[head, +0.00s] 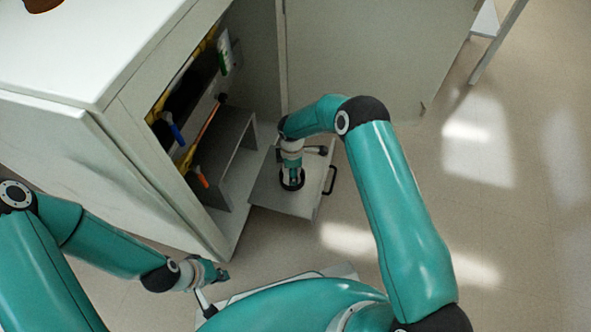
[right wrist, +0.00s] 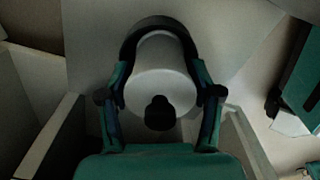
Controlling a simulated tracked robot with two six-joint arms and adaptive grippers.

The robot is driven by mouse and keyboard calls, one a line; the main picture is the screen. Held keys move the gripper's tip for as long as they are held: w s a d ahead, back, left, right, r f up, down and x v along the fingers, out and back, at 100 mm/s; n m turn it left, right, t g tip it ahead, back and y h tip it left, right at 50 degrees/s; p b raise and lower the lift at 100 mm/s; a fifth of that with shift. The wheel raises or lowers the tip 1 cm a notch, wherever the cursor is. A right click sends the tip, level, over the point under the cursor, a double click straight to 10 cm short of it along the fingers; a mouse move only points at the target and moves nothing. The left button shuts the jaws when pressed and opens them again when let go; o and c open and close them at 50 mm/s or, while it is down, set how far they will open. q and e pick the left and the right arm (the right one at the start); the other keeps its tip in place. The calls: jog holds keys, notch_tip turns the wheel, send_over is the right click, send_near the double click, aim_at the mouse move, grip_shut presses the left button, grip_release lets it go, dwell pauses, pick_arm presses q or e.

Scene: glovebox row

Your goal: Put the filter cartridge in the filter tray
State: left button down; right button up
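The filter cartridge is a pale cylinder (right wrist: 160,80) with a dark band at its far end and a dark knob facing the right wrist camera. My right gripper (right wrist: 160,92) has a finger against each side of it and looks shut on it. In the head view my right gripper (head: 292,172) points down over a grey pull-out tray (head: 268,192), which I take for the filter tray. A dark ring shows below the gripper at the tray surface. I cannot tell whether the cartridge rests on the tray. My left gripper (head: 218,274) is low at left, away from the tray, its opening unclear.
The tray juts out of an open cabinet (head: 150,150) and has a black handle (head: 331,180) on its right. A grey shelf (head: 222,155) and several coloured tools stand inside. The door (head: 370,50) is swung open behind. Floor to the right is clear.

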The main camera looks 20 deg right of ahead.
jog(key=o, duration=0.4)
jog(key=shift+r, duration=0.15)
